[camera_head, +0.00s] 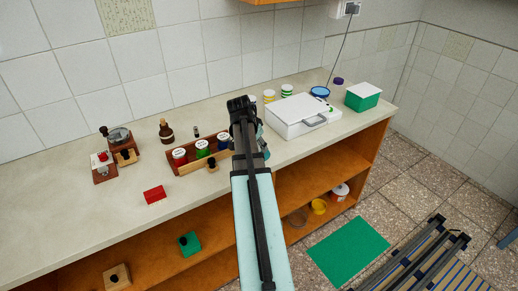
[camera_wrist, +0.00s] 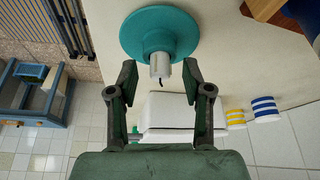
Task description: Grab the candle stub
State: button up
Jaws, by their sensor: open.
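The candle stub (camera_wrist: 160,65) is a short white cylinder with a dark wick. It stands on a round teal dish (camera_wrist: 135,35) on the counter in the wrist view. My gripper (camera_wrist: 159,75) is open, with one dark finger on each side of the stub in the picture. A gap shows on both sides, and no finger visibly touches it. In the head view my gripper (camera_head: 241,106) is over the counter, left of the white case, and my arm hides the stub there.
A white case (camera_head: 298,114) with a handle stands right of my gripper. A wooden tray (camera_head: 182,167) with several jars lies to the left. Striped jars (camera_head: 269,96) stand behind. A red block (camera_head: 154,194) lies near the front left, with bare counter around it.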

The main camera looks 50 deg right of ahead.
jog(key=c, duration=0.9)
jog(key=shift+r, duration=0.2)
